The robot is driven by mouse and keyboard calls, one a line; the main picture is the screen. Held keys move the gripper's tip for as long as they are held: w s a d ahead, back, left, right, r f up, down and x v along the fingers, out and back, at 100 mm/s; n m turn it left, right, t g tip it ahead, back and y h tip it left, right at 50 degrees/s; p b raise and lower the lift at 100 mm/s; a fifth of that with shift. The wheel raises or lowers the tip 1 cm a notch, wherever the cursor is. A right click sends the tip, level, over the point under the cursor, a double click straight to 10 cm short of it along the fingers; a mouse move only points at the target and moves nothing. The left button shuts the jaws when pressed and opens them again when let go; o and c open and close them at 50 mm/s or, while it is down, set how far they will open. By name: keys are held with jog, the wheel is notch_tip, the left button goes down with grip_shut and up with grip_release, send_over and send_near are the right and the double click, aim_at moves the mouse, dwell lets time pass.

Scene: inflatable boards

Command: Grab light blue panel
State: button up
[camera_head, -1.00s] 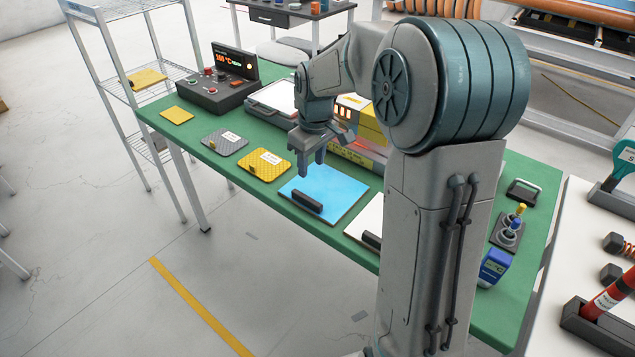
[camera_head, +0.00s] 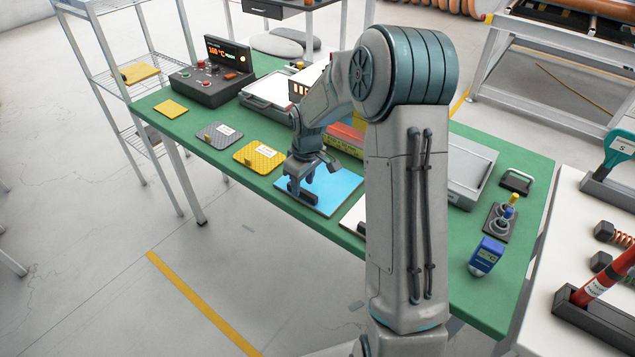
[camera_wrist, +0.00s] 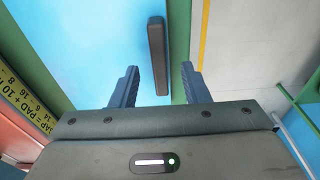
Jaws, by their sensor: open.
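The light blue panel (camera_head: 334,190) lies flat on the green table, with a dark bar-shaped handle on it near its front edge. The panel also fills much of the upper left of the wrist view (camera_wrist: 95,40). My gripper (camera_head: 302,188) is open over the front left part of the panel, close to the handle. The gap between fingertips and handle is hard to judge.
A yellow panel (camera_head: 260,157) and a grey panel (camera_head: 219,135) lie left of the blue one on the green table (camera_head: 205,158). A white panel (camera_head: 352,217) lies to the right, partly hidden by my arm. A control box (camera_head: 213,86) stands at the back left.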

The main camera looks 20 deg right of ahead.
jog(key=shift+w+f, duration=0.15)
jog(key=shift+f, duration=1.3)
grip_shut()
jog(key=shift+r, duration=0.1)
